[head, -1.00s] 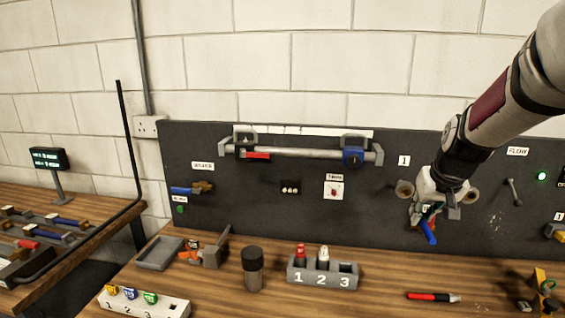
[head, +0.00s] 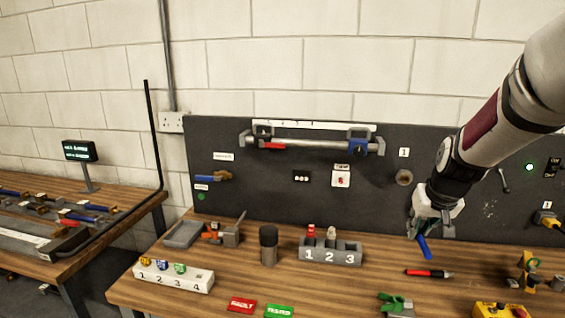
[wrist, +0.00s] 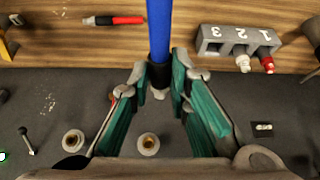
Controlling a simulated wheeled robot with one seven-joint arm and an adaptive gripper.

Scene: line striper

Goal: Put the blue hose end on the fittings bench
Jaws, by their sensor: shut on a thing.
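My gripper (head: 424,224) is shut on the blue hose end (head: 424,247), which hangs below the fingers in front of the dark panel, above the wooden worktop. In the wrist view, the blue hose end (wrist: 159,28) runs up from between the fingertips (wrist: 160,85) of my gripper. Its gripped end is partly hidden by the fingers. No label shows whether this is the fittings bench.
The near worktop (head: 225,292) holds a numbered grey block (head: 330,252), a white numbered strip (head: 174,278), a dark cylinder (head: 268,246) and a red marker (head: 428,273). A bent black bar (head: 153,135) rises at the left bench's edge. A gap separates the benches.

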